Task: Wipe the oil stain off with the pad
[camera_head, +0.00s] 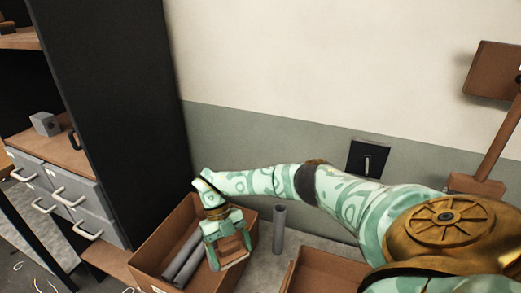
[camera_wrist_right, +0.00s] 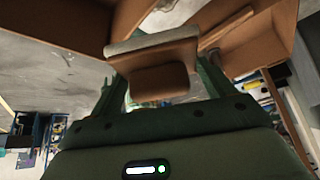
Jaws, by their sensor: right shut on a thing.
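My right gripper (camera_head: 228,250) is shut on the pad (camera_head: 233,245), a brown block with a pale grey layer on one face. The right wrist view shows the pad (camera_wrist_right: 160,80) between the two green fingers. In the head view the gripper hangs in front of the right part of a brown box with grey tubes in it; I cannot tell its height above the box. I cannot make out the oil stain in either view. My left gripper is not in view.
The open brown box (camera_head: 162,240) holds grey tubes (camera_head: 183,258). Another grey tube (camera_head: 279,230) stands upright right of it, near a second brown box (camera_head: 328,268). A dark cabinet (camera_head: 115,110) and grey drawers (camera_head: 75,200) are at left. A wall bounds the back.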

